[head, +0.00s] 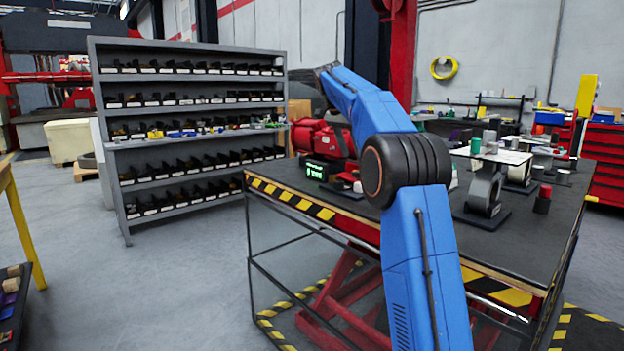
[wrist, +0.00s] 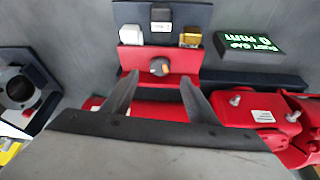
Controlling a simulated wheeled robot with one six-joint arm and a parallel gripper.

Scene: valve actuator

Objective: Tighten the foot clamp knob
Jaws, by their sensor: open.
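A red machine body (wrist: 158,109) lies partly behind the fingers. A black display with green text (wrist: 250,43) stands to the right; it also shows in the head view (head: 316,171).
Red actuator parts with bolts (wrist: 265,115) lie close to the right of the fingers. A dark ring-shaped fixture (wrist: 20,90) is at left. The black worktable (head: 440,238) holds a grey valve stand (head: 483,195). A shelf of bins (head: 190,115) stands left of the table.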

